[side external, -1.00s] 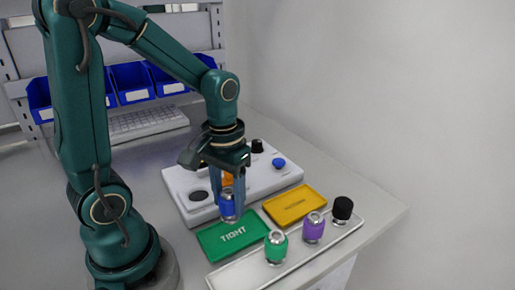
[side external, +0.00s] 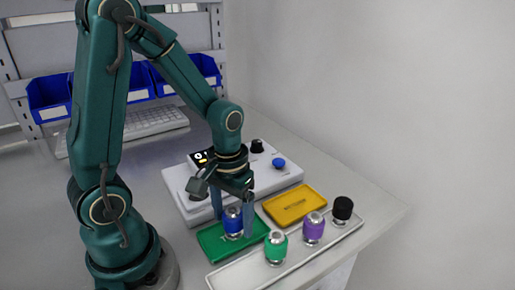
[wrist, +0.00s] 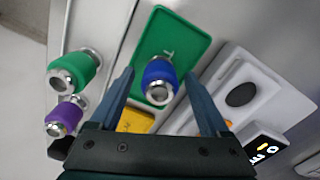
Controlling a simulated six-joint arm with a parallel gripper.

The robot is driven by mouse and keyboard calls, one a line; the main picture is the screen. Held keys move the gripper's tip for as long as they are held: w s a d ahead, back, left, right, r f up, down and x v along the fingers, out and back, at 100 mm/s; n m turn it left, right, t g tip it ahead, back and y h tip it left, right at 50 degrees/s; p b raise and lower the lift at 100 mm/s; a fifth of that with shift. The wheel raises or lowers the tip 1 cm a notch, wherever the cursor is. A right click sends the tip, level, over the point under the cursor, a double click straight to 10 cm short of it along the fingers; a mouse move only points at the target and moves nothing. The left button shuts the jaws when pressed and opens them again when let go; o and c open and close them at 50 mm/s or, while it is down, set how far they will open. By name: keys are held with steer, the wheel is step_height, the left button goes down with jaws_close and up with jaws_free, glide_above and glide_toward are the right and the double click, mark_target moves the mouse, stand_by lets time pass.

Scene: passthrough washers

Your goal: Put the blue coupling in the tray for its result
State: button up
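The blue coupling (side external: 232,222) stands upright on the green tray (side external: 209,238), which is marked TIGHT in the earlier side view. It also shows in the wrist view (wrist: 159,80), with the green tray (wrist: 172,33) under it. My gripper (side external: 233,225) is open, with one finger on each side of the coupling. In the wrist view a gap shows between the coupling and each finger of my gripper (wrist: 159,75). The yellow tray (side external: 294,206) is empty and lies to the right of the green one; its label is too small to read.
A white tester (side external: 283,179) with a lit display (wrist: 266,148) stands behind the trays. A long pale rack (side external: 240,274) in front holds a green coupling (side external: 276,247), a purple coupling (side external: 314,228) and a black coupling (side external: 342,210). A keyboard (side external: 150,121) and blue bins lie further back.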

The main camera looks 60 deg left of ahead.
mark_target(232, 210)
steer(key=shift+r, duration=0.1)
step_height(232, 210, up, 12)
steer(key=s+d+m+t, duration=0.4)
steer(key=t, duration=0.1)
steer(key=shift+d+r+m+t, duration=0.2)
steer(key=shift+r+m+t, duration=0.1)
steer(key=shift+r, duration=0.15)
stand_by(0.5)
stand_by(1.2)
